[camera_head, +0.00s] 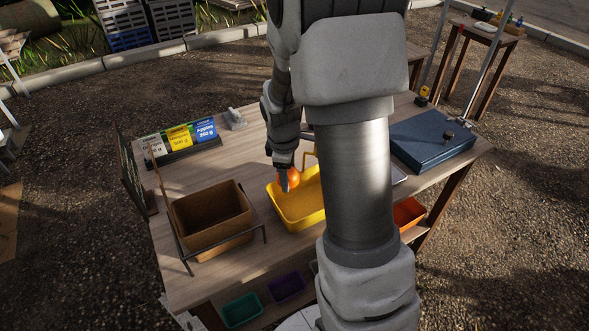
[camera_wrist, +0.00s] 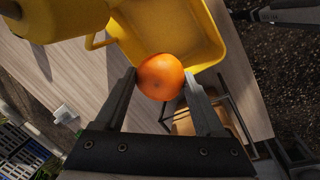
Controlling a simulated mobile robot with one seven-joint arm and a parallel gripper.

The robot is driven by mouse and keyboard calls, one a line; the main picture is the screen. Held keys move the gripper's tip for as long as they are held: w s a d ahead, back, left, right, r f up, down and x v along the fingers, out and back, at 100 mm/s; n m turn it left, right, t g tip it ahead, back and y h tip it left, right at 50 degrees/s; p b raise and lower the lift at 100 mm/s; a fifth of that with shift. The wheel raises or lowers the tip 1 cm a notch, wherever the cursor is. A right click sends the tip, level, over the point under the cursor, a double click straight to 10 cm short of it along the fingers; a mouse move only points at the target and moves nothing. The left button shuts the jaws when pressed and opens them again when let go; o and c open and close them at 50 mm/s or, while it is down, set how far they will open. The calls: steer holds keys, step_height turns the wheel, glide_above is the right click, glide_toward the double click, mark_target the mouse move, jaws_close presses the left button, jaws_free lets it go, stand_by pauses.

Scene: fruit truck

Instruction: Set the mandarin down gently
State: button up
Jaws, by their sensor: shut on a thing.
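The orange mandarin (camera_wrist: 161,77) is between the two fingers of my gripper (camera_wrist: 160,85), which is shut on it. In the head view the mandarin (camera_head: 290,178) shows at the tip of my gripper (camera_head: 285,180), over the left part of a yellow tray (camera_head: 300,219). The tray also shows behind the mandarin in the wrist view (camera_wrist: 200,30). My arm hides the tray's right side in the head view. I cannot tell whether the mandarin touches the tray.
A cardboard box (camera_head: 213,216) in a metal stand is left of the tray. Colored signs (camera_head: 180,138) stand at the back left. A blue case (camera_head: 432,142) lies on the right of the wooden table (camera_head: 180,285). Bare tabletop shows between the signs and the tray.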

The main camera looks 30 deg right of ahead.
steer(key=n, duration=0.1)
steer(key=s+d+n, duration=0.1)
steer(key=n, duration=0.1)
steer(key=shift+s+d+r+y, duration=0.1)
steer(key=shift+d+r+y, duration=0.1)
steer(key=shift+y, duration=0.1)
steer(key=shift+f, duration=0.1)
step_height(320, 180, down, 10)
steer(key=b, duration=0.7)
steer(key=shift+a, duration=0.1)
steer(key=shift+f+b, duration=0.6)
steer(key=shift+b, duration=0.2)
stand_by(0.8)
steer(key=o, duration=1.5)
steer(key=shift+r+p, duration=5.15)
steer(key=shift+r, duration=1.35)
